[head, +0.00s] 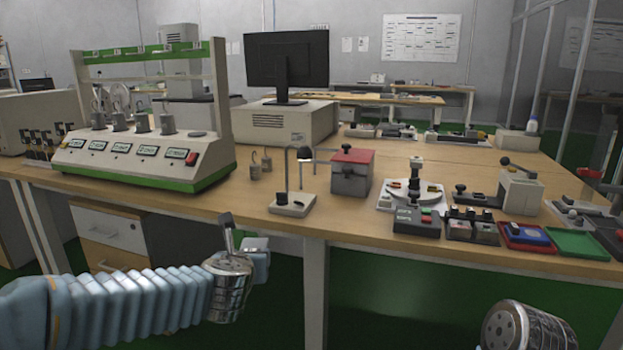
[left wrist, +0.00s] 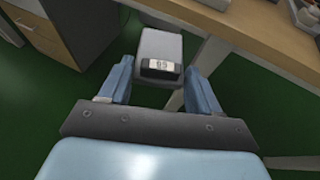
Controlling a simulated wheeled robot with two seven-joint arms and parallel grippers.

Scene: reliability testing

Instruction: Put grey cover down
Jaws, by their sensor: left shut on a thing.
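The grey cover (left wrist: 161,45) is a light grey block with a dark end face and a small white label, seen in the left wrist view. My left gripper (left wrist: 158,80) is shut on it, with one blue finger on each side. In the head view the cover (head: 255,243) shows only in part beyond my left wrist. My left gripper (head: 262,262) is in front of the table's front edge and below its top, over the green floor. The right wrist shows at the bottom right, but its gripper is out of frame.
The wooden table (head: 240,200) carries a large white-and-green tester (head: 145,155) at left. A small stand with a bent rod (head: 293,204), a grey box with a red lid (head: 351,174), and a green tray (head: 578,244) stand near the front. Bare tabletop lies left of the rod stand.

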